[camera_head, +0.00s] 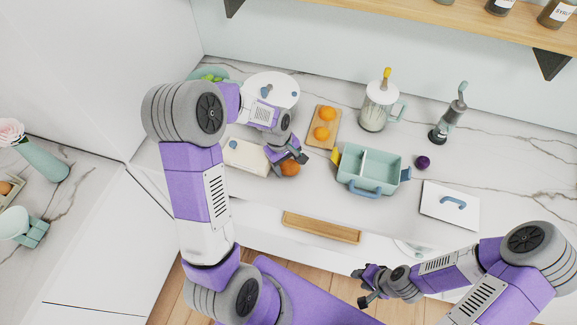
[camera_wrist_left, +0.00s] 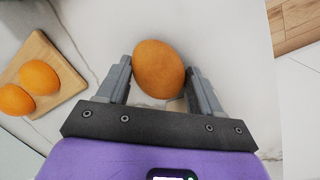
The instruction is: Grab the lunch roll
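The lunch roll (camera_head: 290,169), round and orange-brown, is on the white marble counter near its front edge. In the left wrist view the roll (camera_wrist_left: 158,68) lies between the fingertips of my left gripper (camera_wrist_left: 160,82). The fingers stand on either side of it, very close, and I see no clear grip on it. In the head view my left gripper (camera_head: 292,158) reaches down at the roll and partly covers it. My right gripper (camera_head: 362,287) is open and empty, low in front of the counter.
Two oranges (camera_head: 322,133) lie on a wooden board (camera_head: 318,147) behind the roll. A cream box (camera_head: 245,158) is left of the roll.

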